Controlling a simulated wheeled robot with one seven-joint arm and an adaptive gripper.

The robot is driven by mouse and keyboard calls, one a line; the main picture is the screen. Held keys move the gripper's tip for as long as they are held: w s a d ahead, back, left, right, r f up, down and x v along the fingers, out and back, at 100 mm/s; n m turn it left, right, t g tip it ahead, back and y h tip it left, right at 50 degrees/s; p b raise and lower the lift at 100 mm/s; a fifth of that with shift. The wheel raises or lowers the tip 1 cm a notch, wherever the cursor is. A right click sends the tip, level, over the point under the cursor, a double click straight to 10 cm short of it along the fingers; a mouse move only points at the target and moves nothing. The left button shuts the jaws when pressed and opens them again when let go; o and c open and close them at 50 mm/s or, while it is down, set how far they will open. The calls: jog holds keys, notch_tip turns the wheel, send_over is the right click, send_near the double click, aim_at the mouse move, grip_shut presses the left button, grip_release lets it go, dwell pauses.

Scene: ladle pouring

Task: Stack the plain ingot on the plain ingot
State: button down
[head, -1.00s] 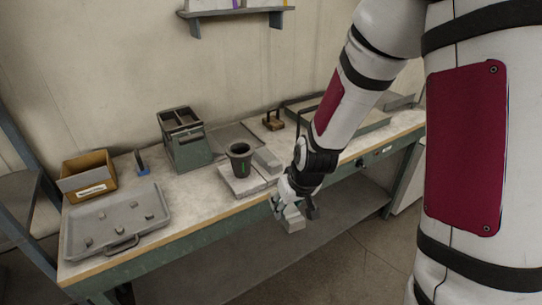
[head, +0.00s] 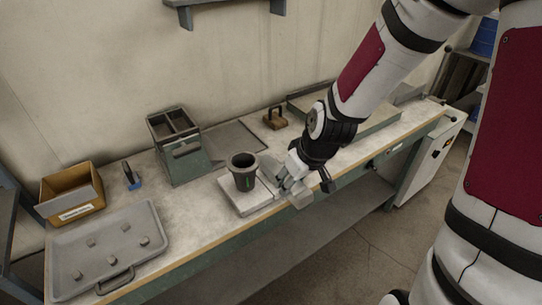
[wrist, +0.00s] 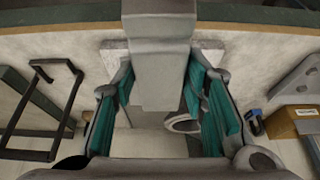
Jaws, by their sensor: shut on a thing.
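My gripper (head: 307,184) is shut on a pale grey plain ingot (head: 299,197), held at the bench's front edge, just right of the white slab. The held ingot also shows in the wrist view (wrist: 160,65), between the teal finger pads. The other plain ingot (head: 269,169) lies by the dark crucible (head: 243,171), partly hidden by my gripper. The held ingot is to its right and nearer the front, apart from it as far as I can see. In the wrist view I cannot clearly make out the other ingot behind the held one.
The crucible stands on the white slab (head: 236,202), close left of my gripper. A grey tray (head: 75,262) with several small lumps, a cardboard box (head: 73,193) and a green bin (head: 180,150) are further left. A wooden-handled tool (head: 275,119) lies behind.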

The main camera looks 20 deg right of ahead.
jog(key=b, duration=0.2)
send_over(271, 164)
jog(key=s, duration=0.1)
jog(key=shift+d+f, duration=0.3)
jog(key=shift+f, duration=2.15)
jog(key=shift+f, duration=0.1)
jog(key=c, duration=1.2)
grip_release()
jog(key=shift+s+f, duration=0.1)
jog(key=shift+c, duration=0.2)
